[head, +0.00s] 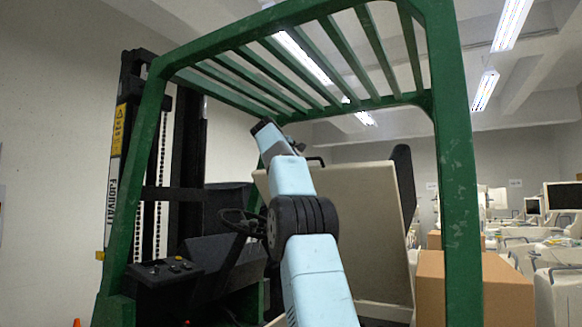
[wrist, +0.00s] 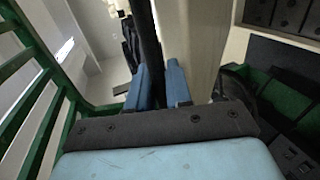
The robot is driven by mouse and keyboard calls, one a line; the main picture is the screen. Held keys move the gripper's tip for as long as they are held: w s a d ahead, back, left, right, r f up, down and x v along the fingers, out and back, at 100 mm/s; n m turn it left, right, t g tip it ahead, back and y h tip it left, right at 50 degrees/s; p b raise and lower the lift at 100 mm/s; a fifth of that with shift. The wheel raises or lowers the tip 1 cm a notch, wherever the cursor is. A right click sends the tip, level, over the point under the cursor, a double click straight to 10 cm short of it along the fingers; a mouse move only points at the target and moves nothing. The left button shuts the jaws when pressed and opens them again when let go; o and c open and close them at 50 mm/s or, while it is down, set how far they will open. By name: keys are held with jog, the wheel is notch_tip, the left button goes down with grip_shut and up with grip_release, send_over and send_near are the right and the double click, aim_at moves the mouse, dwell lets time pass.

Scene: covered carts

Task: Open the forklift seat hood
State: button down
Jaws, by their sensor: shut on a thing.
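The forklift seat hood (head: 365,225) is a large cream panel, raised and standing steeply tilted under the green overhead guard. It also shows as a pale surface in the wrist view (wrist: 195,40). The black seat back (head: 404,180) shows behind its right edge. A black handle (head: 316,160) sits at the hood's top edge. In the wrist view, my gripper (wrist: 157,78) has two blue fingers shut around a dark bar, which looks like this handle. The exact contact is partly hidden. In the head view my arm covers the hood's left part, and my fingertips cannot be made out.
The green overhead guard (head: 458,170) frames the cab, with its slats above my arm. The steering wheel (head: 243,222) and a black control console (head: 160,275) are left of my arm. A cardboard box (head: 475,290) stands to the right. The black mast (head: 130,150) is at left.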

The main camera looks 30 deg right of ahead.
jog(key=shift+r, duration=0.1)
jog(key=c, duration=1.2)
grip_release()
jog(key=shift+c, duration=0.2)
jog(key=v, duration=1.4)
jog(key=shift+d, duration=0.1)
